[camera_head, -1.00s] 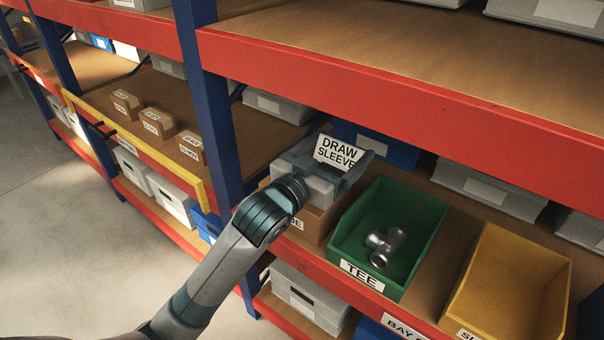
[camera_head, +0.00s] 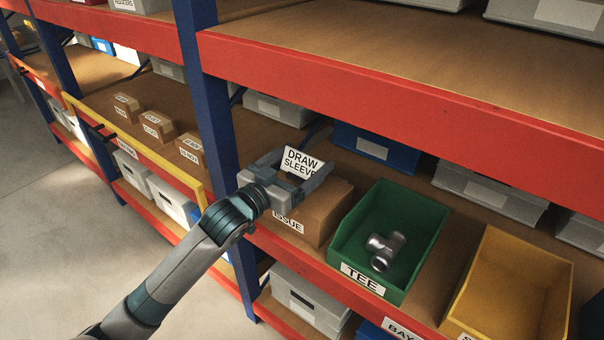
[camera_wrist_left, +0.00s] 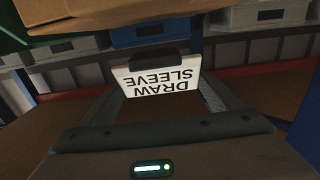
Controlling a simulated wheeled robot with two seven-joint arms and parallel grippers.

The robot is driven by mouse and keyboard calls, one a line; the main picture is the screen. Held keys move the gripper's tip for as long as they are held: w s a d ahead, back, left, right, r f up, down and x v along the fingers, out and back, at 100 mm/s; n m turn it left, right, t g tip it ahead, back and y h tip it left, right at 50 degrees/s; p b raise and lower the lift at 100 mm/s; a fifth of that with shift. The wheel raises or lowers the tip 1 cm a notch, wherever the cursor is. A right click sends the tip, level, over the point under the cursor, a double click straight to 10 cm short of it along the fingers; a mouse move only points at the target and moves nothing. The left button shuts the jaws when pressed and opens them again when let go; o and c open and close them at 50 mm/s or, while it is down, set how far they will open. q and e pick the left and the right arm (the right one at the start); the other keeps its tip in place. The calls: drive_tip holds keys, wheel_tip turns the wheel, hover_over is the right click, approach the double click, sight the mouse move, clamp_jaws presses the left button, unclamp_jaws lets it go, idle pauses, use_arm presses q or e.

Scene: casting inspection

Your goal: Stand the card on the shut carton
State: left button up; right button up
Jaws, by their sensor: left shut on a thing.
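The card (camera_head: 300,161) is white and reads DRAW SLEEVE. My left gripper (camera_head: 306,174) is shut on it and holds it up, tilted, with the print facing the head camera. In the left wrist view the card (camera_wrist_left: 160,80) appears upside down between the fingers. The brown carton (camera_head: 322,214) labelled ISSUE stands shut on the shelf, left of the green bin. The gripper and card are over its left back part in the head view; the gripper hides some of its top. The card looks apart from the carton. My right gripper is not in view.
A green TEE bin (camera_head: 345,245) holds a metal tee fitting (camera_head: 385,250). A yellow bin (camera_head: 515,290) stands to its right. A blue upright (camera_head: 205,100) is close left of my gripper, and a red shelf beam (camera_head: 400,100) runs above. Several small cartons (camera_head: 157,127) stand in the left bay.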

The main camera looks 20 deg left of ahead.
sight(295, 180)
use_arm(q)
wheel_tip(295, 180, down, 3)
drive_tip(key=shift+f, duration=0.35)
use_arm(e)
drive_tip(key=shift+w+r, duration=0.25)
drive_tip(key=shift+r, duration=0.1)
use_arm(q)
drive_tip(key=shift+f, duration=0.2)
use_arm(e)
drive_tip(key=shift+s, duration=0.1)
use_arm(q)
drive_tip(key=o, duration=1)
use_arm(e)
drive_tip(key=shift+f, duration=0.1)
use_arm(q)
drive_tip(key=shift+r, duration=0.15)
